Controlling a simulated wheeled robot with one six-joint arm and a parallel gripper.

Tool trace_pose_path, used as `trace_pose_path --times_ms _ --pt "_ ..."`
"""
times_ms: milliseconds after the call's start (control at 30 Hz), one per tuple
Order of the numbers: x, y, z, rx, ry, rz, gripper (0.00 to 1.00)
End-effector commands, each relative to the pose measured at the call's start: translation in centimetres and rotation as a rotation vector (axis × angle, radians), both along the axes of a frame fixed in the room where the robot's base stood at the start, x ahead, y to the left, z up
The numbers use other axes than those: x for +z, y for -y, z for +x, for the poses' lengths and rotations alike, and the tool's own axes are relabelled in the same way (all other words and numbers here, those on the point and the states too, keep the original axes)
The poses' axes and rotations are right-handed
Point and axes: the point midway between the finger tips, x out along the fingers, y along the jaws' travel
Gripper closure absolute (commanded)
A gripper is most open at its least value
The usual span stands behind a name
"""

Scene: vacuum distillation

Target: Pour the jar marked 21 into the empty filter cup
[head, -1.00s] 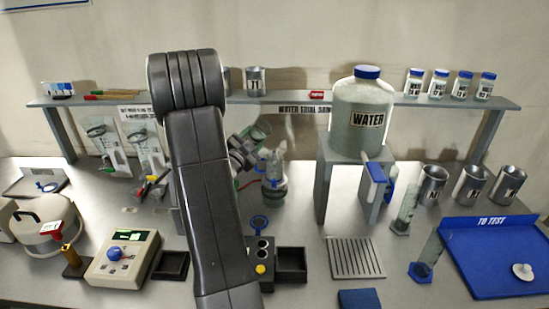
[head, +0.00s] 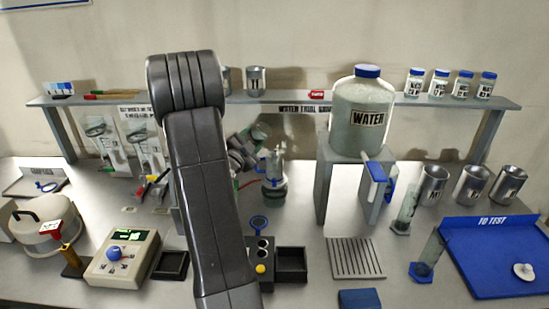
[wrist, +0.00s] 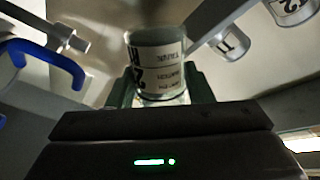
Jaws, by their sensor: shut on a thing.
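My gripper (wrist: 160,88) is shut on a jar (wrist: 156,52), which sits between its dark green fingers in the wrist view. The jar carries a printed label that appears upside down there; I cannot read its number surely. In the head view, the held jar (head: 261,130) is tilted, just above and left of the filter cup (head: 272,163). The cup is clear and stands on a filter flask with a blue part near its rim. My arm hides part of the gripper and the bench behind it. I cannot tell whether anything flows from the jar.
A large WATER bottle (head: 361,115) stands on a raised stand right of the cup. Several small blue-capped jars line the shelf (head: 345,101). Metal cups (head: 433,185) and a blue TO TEST tray (head: 460,262) are at right. A black open box (head: 291,265) lies in front.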

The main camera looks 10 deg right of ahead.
Motion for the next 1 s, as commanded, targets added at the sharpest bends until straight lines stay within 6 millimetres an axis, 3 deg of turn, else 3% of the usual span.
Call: trace_pose_path --times_ms 1000 --pt "-0.58 -0.12 0.09 0.001 0.087 0.108 0.82"
